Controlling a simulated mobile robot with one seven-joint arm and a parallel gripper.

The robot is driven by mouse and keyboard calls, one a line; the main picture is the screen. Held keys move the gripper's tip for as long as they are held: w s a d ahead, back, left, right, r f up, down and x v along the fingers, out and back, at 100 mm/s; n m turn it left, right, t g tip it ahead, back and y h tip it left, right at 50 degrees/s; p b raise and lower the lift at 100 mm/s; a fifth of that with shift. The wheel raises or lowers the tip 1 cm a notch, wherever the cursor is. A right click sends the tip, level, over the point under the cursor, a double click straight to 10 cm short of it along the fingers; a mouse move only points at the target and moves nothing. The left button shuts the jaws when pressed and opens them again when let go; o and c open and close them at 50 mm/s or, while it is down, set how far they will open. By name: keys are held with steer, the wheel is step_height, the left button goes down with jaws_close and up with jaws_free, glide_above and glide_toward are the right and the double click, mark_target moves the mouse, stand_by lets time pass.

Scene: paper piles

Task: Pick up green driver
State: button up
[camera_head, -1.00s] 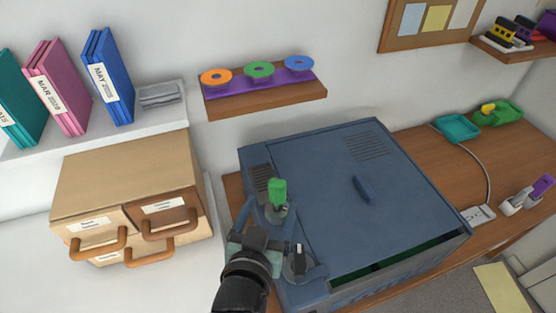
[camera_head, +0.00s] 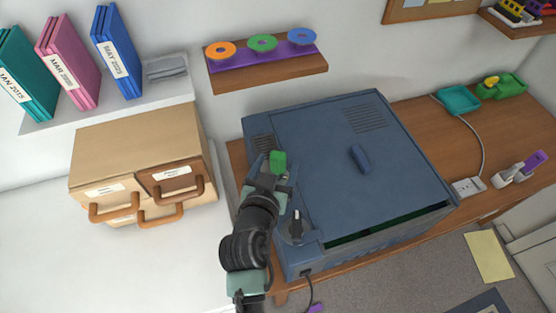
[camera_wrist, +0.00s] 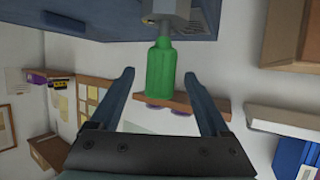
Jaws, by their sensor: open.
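The green driver (camera_head: 278,162) stands at the left side of the blue-grey cabinet (camera_head: 330,180) in the head view. In the wrist view its green handle (camera_wrist: 160,68) shows between my fingers, with its upper end in the picture at a grey holder (camera_wrist: 165,14) on the cabinet. My gripper (camera_head: 272,172) is open at the driver. In the wrist view the two fingers of my gripper (camera_wrist: 162,90) stand apart on either side of the handle, with a visible gap on both sides.
A dark knob (camera_head: 297,225) sits on the cabinet's left front. A wooden shelf (camera_head: 270,82) with orange, green and blue rings is on the wall behind. A beige drawer unit (camera_head: 140,140) stands to the left. The desk (camera_head: 470,130) right of the cabinet has clear room.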

steer(key=shift+w+d+f+p, duration=0.15)
steer(key=shift+w+p, duration=0.15)
steer(key=shift+w, duration=0.3)
steer(key=shift+p+x, duration=0.35)
steer(key=shift+x, duration=1.6)
steer(key=shift+f, duration=0.1)
steer(key=shift+c, duration=0.2)
jaws_close()
